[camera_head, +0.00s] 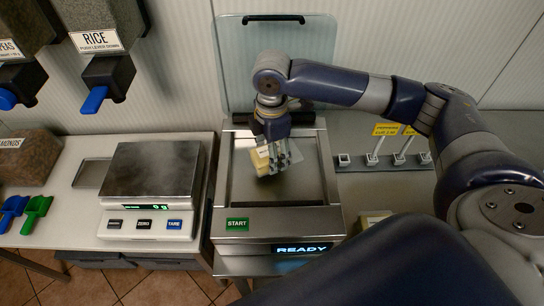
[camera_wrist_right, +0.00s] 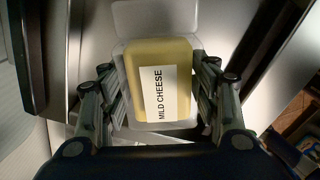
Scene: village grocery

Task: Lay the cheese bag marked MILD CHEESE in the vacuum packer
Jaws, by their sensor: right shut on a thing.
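The cheese bag marked MILD CHEESE (camera_wrist_right: 150,75) is a yellow block in a clear bag with a white label. My right gripper (camera_wrist_right: 160,95) is shut on it, with a finger on each side. In the head view the right gripper (camera_head: 277,157) points down over the vacuum packer's chamber, and the cheese bag (camera_head: 260,160) shows beside its fingers. I cannot tell whether the bag touches the chamber floor. The vacuum packer (camera_head: 235,195) has its clear lid (camera_head: 235,60) raised, a green START button and a display reading READY. My left gripper is not in view.
A scale (camera_head: 155,170) stands left of the packer. Green (camera_head: 36,212) and blue scoops lie at the far left, under dispensers, one marked RICE (camera_head: 98,40). A rack with small posts (camera_head: 372,158) and a yellow sign stands to the right. Another pale yellow item (camera_head: 372,218) is partly hidden by my arm.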

